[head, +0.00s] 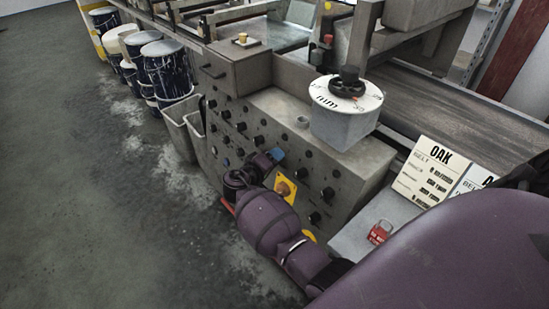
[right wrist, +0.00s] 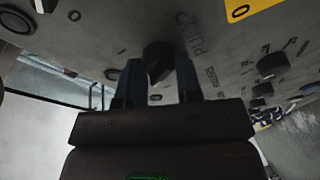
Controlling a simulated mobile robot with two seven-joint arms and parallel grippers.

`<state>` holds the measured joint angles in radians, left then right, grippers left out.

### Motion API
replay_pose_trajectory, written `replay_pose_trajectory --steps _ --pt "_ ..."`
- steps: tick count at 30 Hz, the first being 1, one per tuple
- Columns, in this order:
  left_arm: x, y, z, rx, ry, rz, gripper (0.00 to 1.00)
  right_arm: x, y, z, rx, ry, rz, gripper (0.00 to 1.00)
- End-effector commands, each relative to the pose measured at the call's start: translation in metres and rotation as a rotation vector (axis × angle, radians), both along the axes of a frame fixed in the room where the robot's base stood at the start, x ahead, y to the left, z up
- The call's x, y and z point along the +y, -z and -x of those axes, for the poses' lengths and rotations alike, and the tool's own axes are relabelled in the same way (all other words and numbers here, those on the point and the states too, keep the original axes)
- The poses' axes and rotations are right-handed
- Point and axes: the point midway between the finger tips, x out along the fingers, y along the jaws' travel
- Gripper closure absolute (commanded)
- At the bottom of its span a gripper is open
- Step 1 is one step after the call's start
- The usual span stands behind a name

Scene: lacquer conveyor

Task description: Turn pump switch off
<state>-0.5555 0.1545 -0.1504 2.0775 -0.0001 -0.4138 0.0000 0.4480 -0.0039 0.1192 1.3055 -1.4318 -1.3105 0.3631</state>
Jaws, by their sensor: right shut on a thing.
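The pump switch is a black knob (right wrist: 157,60) on the grey control panel (head: 262,108), with lettering that reads PUMP beside it in the right wrist view. My right gripper (right wrist: 159,82) has one dark blue finger on each side of this knob and is shut on it. In the head view my right gripper (head: 236,177) is low against the panel's front, and my own wrist hides the knob. The direction of the knob's pointer is hard to tell. My left gripper is not in view.
Other black knobs (head: 328,194) cover the panel close by. A yellow plate with an orange button (head: 284,188) is right of my wrist. A grey box with a handwheel dial (head: 345,100) stands on top. A grey bin (head: 179,132) and paint drums (head: 165,70) stand left; the floor is open.

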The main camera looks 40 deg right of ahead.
Motion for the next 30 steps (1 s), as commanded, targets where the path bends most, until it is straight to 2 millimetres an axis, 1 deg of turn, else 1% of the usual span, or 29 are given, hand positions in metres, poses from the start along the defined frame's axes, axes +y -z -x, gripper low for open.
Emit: replay_pose_trajectory --steps 6,7,9,12,20,23,26,30 --pt "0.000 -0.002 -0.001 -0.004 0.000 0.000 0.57 0.000 0.000 0.000 0.001 -0.001 0.001 0.92" --pt "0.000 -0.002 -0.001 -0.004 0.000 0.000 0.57 0.000 0.000 0.000 0.001 -0.001 0.001 0.66" --pt "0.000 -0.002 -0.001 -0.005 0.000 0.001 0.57 0.000 0.000 0.000 0.000 -0.001 0.000 0.56" --pt "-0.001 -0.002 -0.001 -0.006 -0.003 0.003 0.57 0.000 0.000 0.000 0.000 0.000 0.000 0.43" --pt "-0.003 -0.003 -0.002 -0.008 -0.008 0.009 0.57 0.001 0.000 0.000 -0.001 0.000 0.000 0.43" --pt "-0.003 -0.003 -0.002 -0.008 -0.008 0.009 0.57 0.006 -0.001 0.001 -0.001 -0.001 0.000 0.43" --pt "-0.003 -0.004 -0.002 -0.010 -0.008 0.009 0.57 0.017 -0.002 0.004 -0.001 -0.001 -0.001 0.43" --pt "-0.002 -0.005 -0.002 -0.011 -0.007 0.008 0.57 0.040 -0.006 0.011 -0.001 -0.001 -0.003 0.43"
